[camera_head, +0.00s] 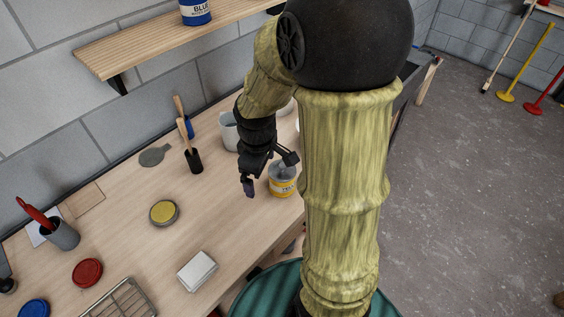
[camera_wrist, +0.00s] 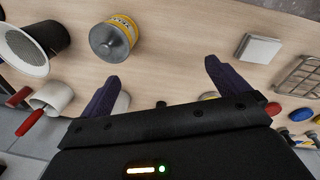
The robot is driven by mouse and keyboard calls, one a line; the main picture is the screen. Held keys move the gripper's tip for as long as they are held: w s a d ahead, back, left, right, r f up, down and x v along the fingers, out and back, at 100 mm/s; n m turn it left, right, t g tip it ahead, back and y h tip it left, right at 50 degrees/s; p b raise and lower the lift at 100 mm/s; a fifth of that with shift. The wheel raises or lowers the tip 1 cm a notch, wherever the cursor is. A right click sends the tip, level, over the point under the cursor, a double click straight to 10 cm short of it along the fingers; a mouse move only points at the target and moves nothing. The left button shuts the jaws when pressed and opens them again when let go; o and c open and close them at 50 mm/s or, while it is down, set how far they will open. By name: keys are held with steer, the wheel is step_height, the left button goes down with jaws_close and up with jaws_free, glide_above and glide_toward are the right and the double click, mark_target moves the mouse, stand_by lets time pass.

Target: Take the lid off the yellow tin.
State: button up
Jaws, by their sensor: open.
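The yellow tin (camera_head: 284,188) stands on the bench, partly behind my gripper in the head view. In the wrist view the tin (camera_wrist: 107,50) is at the upper left, with a grey round top that has a small raised spot in its middle. The top looks in place on the tin. My gripper (camera_head: 268,174) is open with nothing between its fingers. In the wrist view the gripper (camera_wrist: 162,77) has its two dark fingers spread, and the tin is beyond the left finger, apart from it.
A yellow disc (camera_head: 164,212), a red disc (camera_head: 88,272) and a blue disc (camera_head: 35,309) lie on the bench. A white block (camera_head: 197,270) and a wire rack (camera_head: 119,301) are near the front.

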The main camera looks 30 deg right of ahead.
steer(key=w+d+r+n+g+p, duration=0.1)
steer(key=w+d+r+n+p, duration=0.5)
steer(key=d+n, duration=0.3)
steer(key=w+n, duration=0.1)
steer(key=n, duration=0.1)
steer(key=shift+d+r+n, duration=0.25)
steer(key=shift+r+n, duration=0.05)
steer(key=shift+r, duration=0.05)
steer(key=p, duration=0.3)
glide_above(282, 165)
step_height(282, 165, down, 12)
steer(key=shift+w+a+f, duration=0.1)
steer(key=shift+f, duration=0.1)
steer(key=shift+d+f+p, duration=0.2)
steer(key=shift+f+p, duration=0.7)
steer(key=shift+f, duration=1.65)
